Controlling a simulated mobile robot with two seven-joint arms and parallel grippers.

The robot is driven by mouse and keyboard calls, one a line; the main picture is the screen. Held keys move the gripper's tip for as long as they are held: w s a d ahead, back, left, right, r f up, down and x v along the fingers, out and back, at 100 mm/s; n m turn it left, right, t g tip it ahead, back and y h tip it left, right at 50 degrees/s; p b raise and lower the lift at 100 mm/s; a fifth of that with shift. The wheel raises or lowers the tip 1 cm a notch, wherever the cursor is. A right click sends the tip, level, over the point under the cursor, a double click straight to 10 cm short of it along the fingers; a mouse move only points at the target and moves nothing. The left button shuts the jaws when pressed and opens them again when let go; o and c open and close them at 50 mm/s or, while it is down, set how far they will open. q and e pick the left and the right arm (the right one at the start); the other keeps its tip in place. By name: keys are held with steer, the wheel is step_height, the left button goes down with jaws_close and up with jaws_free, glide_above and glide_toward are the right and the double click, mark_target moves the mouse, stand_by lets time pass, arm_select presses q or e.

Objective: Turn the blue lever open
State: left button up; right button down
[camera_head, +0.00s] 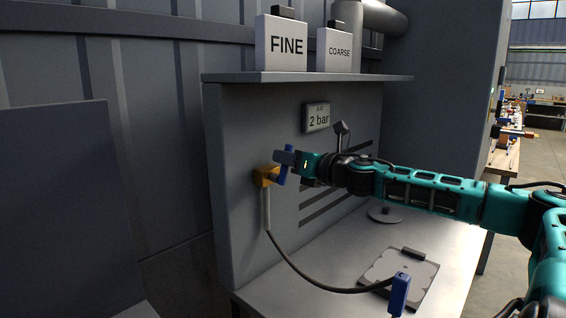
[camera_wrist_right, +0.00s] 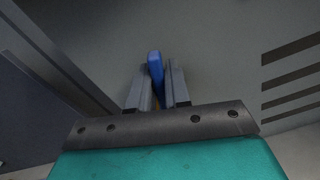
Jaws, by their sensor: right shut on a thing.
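The blue lever (camera_head: 286,166) sits on a yellow valve body (camera_head: 265,176) fixed to the grey panel. In the head view the lever stands close to upright, tilted slightly. My right gripper (camera_head: 284,158) is shut on the lever, reaching in from the right. In the right wrist view the blue lever (camera_wrist_right: 155,68) shows between the two fingers (camera_wrist_right: 158,90), its end sticking out past them. A bit of yellow shows below it there. My left gripper is in neither view.
A hose (camera_head: 300,277) runs from the valve to a blue-handled tool (camera_head: 400,292) on the bench (camera_head: 340,245). A grey plate (camera_head: 420,270) lies there. A shelf (camera_head: 310,77) above holds boxes marked FINE (camera_head: 285,60) and COARSE (camera_head: 340,63). A sign (camera_head: 317,117) reads 2 bar.

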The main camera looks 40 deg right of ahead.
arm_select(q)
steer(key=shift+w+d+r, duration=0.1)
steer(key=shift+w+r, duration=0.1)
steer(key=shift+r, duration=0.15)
arm_select(e)
steer(key=shift+a+r+n, duration=0.1)
steer(key=shift+a+n, duration=0.3)
steer(key=shift+n, duration=0.5)
steer(key=shift+a+n, duration=0.4)
steer(key=shift+n, duration=0.5)
steer(key=c, duration=1.2)
jaws_free()
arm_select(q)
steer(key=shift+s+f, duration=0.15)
arm_select(e)
steer(key=shift+o, duration=0.2)
steer(key=shift+s, duration=0.1)
